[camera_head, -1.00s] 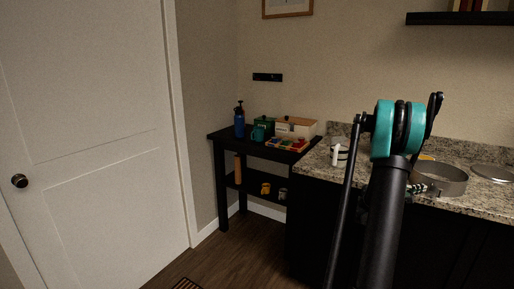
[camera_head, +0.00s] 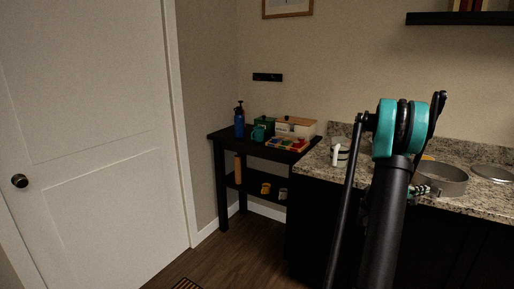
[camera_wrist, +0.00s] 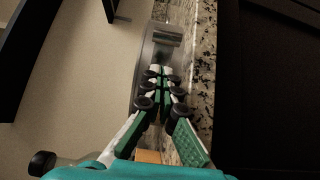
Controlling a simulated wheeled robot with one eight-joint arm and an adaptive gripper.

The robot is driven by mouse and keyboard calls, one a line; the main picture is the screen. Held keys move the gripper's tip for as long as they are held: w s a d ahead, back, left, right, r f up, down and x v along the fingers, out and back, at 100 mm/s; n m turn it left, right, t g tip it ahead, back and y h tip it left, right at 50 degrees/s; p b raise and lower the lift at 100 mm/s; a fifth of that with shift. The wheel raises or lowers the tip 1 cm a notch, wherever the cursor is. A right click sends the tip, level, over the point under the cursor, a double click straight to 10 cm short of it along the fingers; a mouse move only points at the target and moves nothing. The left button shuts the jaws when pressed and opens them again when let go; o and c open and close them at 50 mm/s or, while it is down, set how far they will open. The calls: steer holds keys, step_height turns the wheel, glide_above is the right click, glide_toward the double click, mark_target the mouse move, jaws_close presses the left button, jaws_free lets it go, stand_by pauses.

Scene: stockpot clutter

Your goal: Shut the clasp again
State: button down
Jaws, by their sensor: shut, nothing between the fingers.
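A round grey metal pan (camera_head: 446,179) stands on the granite counter, partly hidden behind my arm in the head view. It also shows in the wrist view (camera_wrist: 147,62) beyond my fingertips. A flat grey metal piece (camera_wrist: 168,36) on its side looks like the clasp; I cannot tell whether it is open or shut. My gripper (camera_wrist: 160,72) is shut and empty, its fingertips together beside the pan wall, just short of the grey piece. I cannot tell whether they touch the pan. In the head view my gripper (camera_head: 425,190) shows only in part, left of the pan.
A flat metal lid or plate (camera_head: 492,174) lies right of the pan. A white-handled item (camera_head: 338,155) stands on the counter's left end. A dark side table (camera_head: 222,140) holds a blue bottle (camera_head: 239,122), boxes and a colourful tray (camera_head: 287,144). The counter edge drops away near the gripper.

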mark_target(437, 192)
steer(key=shift+s+d, duration=0.1)
stand_by(0.3)
steer(key=shift+s+d, duration=0.3)
steer(key=shift+s, duration=0.15)
steer(key=shift+s, duration=0.1)
steer(key=shift+s+d, duration=0.35)
steer(key=shift+d, duration=0.15)
steer(key=shift+d, duration=0.1)
steer(key=shift+s+d, duration=0.25)
steer(key=shift+d, duration=0.3)
stand_by(0.3)
